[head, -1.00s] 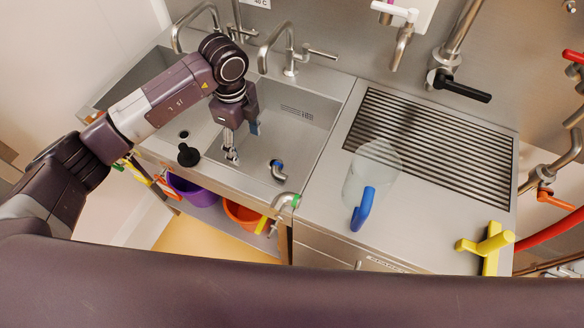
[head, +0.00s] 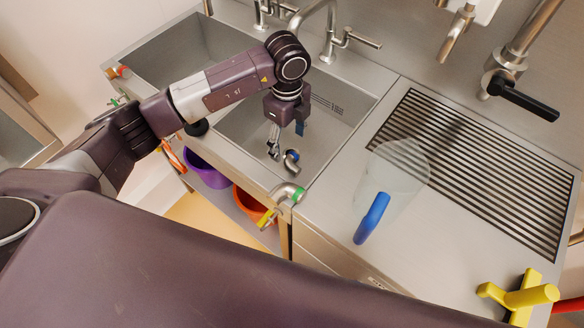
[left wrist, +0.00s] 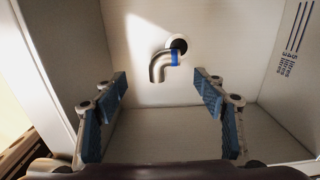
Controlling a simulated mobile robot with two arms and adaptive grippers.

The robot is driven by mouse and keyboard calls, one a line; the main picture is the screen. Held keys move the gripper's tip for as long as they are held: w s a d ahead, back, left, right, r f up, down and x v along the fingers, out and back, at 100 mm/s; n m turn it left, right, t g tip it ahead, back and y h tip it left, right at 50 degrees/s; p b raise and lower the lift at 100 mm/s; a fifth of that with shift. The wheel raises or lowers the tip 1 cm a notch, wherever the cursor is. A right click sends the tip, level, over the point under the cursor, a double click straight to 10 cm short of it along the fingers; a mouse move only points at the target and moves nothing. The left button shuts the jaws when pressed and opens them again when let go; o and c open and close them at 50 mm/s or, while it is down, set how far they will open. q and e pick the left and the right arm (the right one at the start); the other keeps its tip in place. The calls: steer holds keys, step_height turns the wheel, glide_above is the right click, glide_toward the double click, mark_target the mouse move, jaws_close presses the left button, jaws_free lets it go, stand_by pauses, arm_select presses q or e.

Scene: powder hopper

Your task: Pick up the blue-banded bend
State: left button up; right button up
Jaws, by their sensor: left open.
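The blue-banded bend (head: 291,160) is a short steel elbow lying in the right sink basin (head: 335,135). In the left wrist view the bend (left wrist: 160,66) shows its blue band near one end, beside a dark round opening. My left gripper (head: 286,141) is inside the basin area, just above the bend in the picture. Its blue-padded fingers are wide apart and empty. In the left wrist view the open left gripper (left wrist: 161,83) frames the bend between and beyond its fingertips, apart from it. My right gripper is not in view.
A green-banded bend (head: 288,191) lies at the counter's front edge. A clear jug with a blue handle (head: 371,218) stands on the right counter near the drain grille (head: 480,165). A tap (head: 333,35) rises behind the basin. A yellow fitting (head: 520,296) is at lower right.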

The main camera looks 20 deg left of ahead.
mark_target(290, 159)
arm_select(q)
step_height(290, 159, down, 2)
steer(key=shift+f+p, duration=0.2)
steer(key=shift+p, duration=0.15)
steer(key=f, duration=0.2)
steer(key=f+p, duration=0.1)
steer(key=f, duration=0.2)
steer(key=shift+w+d+f+p, duration=0.15)
steer(key=shift+w+f+p, duration=0.15)
steer(key=shift+c, duration=0.4)
steer(key=c, duration=1.2)
